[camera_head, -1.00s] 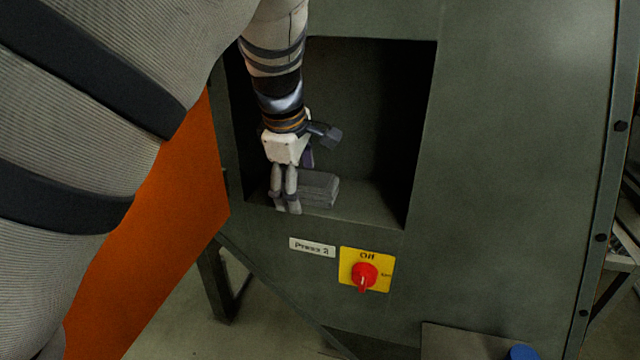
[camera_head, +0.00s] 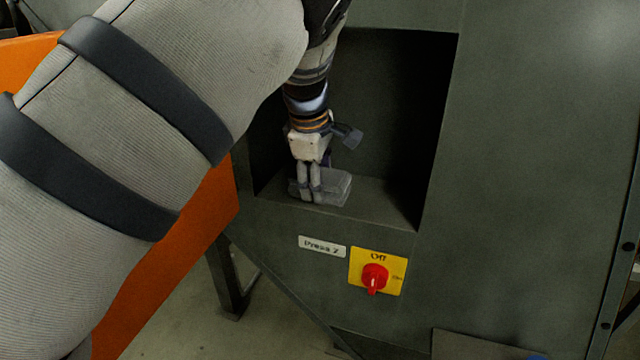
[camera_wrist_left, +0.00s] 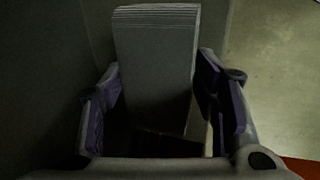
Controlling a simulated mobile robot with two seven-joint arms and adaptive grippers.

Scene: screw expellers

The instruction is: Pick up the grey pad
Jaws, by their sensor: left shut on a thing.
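The grey pad (camera_head: 337,186) is a grey block on the floor of a dark recess in the machine front. My left gripper (camera_head: 310,198) reaches down into the recess and is shut on the pad; its fingers hide part of the pad's left side. In the left wrist view the pad (camera_wrist_left: 155,65) stands between the two fingers, with fine ridges along its far end. I cannot tell whether the pad is clear of the recess floor. My right gripper is not in view.
The recess walls (camera_head: 405,130) stand close around my left gripper, with free room right of the pad. Below are a "Press 2" label (camera_head: 322,247) and a red switch (camera_head: 375,277) on a yellow plate. An orange panel (camera_head: 205,215) is at the left.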

